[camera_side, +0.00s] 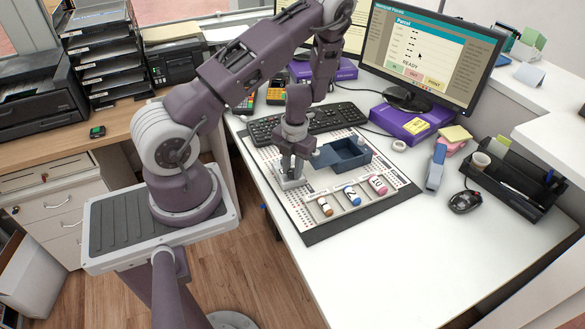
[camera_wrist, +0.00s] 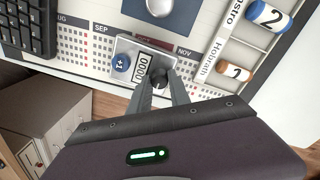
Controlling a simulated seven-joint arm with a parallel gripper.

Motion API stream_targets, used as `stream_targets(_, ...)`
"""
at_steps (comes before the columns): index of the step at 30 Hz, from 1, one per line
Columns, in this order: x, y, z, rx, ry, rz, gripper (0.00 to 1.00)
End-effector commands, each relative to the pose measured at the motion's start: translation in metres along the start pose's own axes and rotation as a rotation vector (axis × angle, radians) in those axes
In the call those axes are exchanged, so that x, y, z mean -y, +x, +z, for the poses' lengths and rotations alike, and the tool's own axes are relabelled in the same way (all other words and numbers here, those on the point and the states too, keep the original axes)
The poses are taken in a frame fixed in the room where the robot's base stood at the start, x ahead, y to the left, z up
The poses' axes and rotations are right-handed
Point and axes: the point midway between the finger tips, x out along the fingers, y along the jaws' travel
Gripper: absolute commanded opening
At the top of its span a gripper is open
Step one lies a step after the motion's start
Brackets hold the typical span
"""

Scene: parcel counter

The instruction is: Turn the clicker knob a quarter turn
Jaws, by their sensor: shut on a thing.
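The clicker (camera_wrist: 127,45) is a small grey box on the calendar mat, with a blue "+1" button (camera_wrist: 121,63) and a counter window (camera_wrist: 142,67) that appears to read 0000. Its black knob (camera_wrist: 160,76) sits at the box's right end in the wrist view. My gripper (camera_wrist: 161,86) is shut on the knob, one finger on each side. In the side view my gripper (camera_side: 291,172) points down over the clicker (camera_side: 291,184), at the mat's left part; the knob is hidden there by the fingers.
A dark blue open tray (camera_side: 342,156) stands close behind and right of my gripper. A keyboard (camera_side: 335,116) is behind. The front right of the white desk is clear.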

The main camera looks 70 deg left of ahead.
Motion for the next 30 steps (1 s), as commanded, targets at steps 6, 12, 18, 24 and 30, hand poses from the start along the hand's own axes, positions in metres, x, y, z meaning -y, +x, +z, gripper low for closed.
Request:
stream_targets(6, 0.0, 0.0, 0.0, -0.001, 0.0, -0.001, 0.46)
stream_targets(12, 0.0, 0.0, 0.0, 0.0, 0.0, -0.001, 0.46)
stream_targets(18, 0.001, -0.031, 0.001, 0.004, 0.002, 0.0, 0.46)
stream_targets(24, 0.001, -0.065, 0.001, 0.002, 0.001, -0.002, 0.46)
stream_targets(30, 0.0, -0.071, 0.0, -0.001, 0.0, 0.0, 0.46)
